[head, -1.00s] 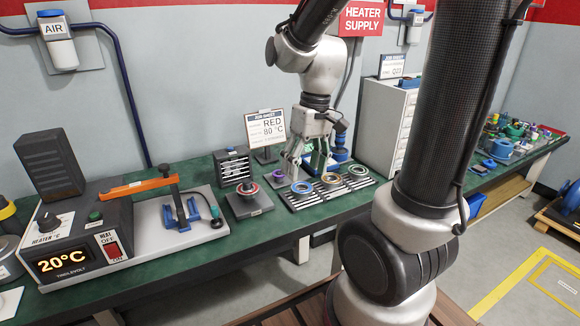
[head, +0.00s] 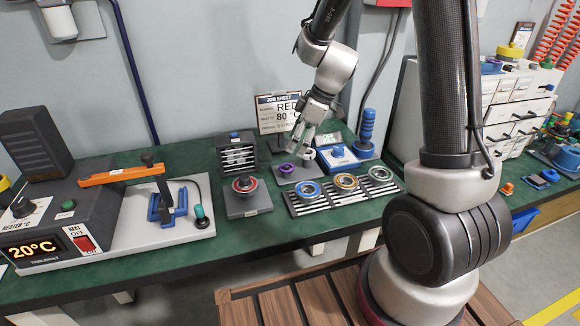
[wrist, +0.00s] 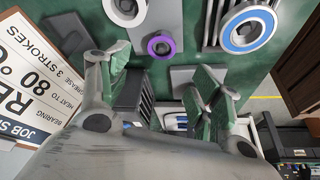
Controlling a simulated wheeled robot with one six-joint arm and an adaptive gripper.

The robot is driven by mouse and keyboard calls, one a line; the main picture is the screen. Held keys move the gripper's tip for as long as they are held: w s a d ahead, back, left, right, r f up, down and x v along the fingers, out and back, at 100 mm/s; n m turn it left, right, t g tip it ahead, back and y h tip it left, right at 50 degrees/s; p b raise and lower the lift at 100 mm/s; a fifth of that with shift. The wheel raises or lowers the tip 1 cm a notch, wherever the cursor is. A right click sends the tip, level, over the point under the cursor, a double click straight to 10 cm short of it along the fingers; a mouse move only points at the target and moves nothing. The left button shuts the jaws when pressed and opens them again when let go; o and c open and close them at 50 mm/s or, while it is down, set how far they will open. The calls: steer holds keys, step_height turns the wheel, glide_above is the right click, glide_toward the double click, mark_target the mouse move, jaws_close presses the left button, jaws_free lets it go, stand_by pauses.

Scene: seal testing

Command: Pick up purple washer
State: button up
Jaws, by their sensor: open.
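The purple washer (head: 287,169) is a small ring lying on a flat grey plate (head: 296,178) on the green bench. In the wrist view the washer (wrist: 160,46) lies flat at upper centre, its hole facing the camera. My gripper (head: 302,150) is above and just behind and right of the washer in the head view. In the wrist view my gripper (wrist: 160,78) is open, with its fingers wide apart and nothing between them. The washer appears just beyond the fingertips, not touching them.
A slatted rack (head: 338,194) in front holds a blue ring (head: 308,190) and other rings. A red-ringed bearing (head: 245,184) sits on a grey stand to the left. A blue device (head: 338,157), a blue pump-like column (head: 366,131) and the job sheet (head: 279,113) stand nearby.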

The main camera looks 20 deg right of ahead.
mark_target(287, 166)
steer(key=shift+n, duration=0.3)
steer(key=x, duration=0.8)
steer(key=shift+s+d, duration=0.15)
steer(key=shift+d, duration=0.15)
steer(key=c, duration=1.1)
